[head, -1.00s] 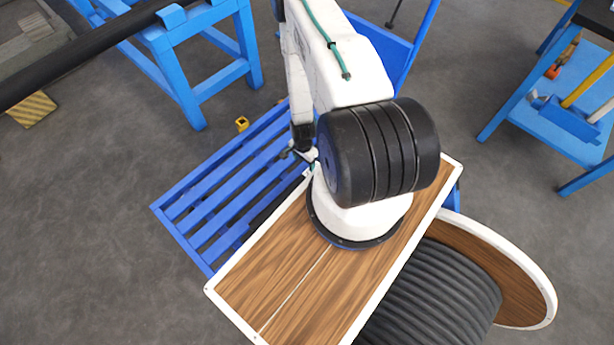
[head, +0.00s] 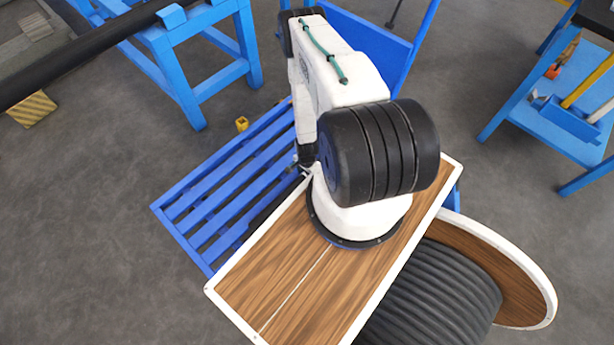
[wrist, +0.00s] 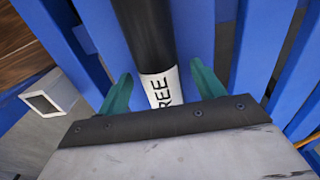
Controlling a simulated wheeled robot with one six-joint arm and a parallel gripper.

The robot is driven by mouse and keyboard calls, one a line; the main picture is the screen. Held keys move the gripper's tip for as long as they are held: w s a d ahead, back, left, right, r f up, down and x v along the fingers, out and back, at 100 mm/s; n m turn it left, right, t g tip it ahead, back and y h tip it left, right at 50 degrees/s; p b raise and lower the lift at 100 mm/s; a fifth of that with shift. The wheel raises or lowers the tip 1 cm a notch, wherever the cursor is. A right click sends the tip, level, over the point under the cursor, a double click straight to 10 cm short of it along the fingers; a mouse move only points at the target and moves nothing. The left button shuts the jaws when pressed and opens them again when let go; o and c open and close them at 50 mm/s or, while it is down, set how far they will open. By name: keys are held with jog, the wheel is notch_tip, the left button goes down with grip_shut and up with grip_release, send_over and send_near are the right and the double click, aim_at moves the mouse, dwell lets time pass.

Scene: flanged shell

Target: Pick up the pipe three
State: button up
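Pipe three (wrist: 148,28) is a black pipe with a white label (wrist: 163,88) on which the letters "REE" show. It lies along the blue slatted rack in the wrist view. My gripper (wrist: 160,67) is open, with one green finger on each side of the pipe near the labelled end. A gap shows between the pipe and each fingertip. The gripper body hides the near end of the label. In the head view my arm hides the fingers; a dark strip (head: 264,212) at the rack's edge may be the pipe, but I cannot tell.
The blue slatted rack (head: 192,206) lies beside my wooden-topped base. A blue trestle (head: 185,75) carries a long black pipe (head: 75,52) at upper left. A yellow item (head: 241,124) lies beyond the rack. A blue tool table (head: 560,130) stands right. Grey floor is clear at left.

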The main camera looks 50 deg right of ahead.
grip_shut()
jog(key=shift+r, duration=0.15)
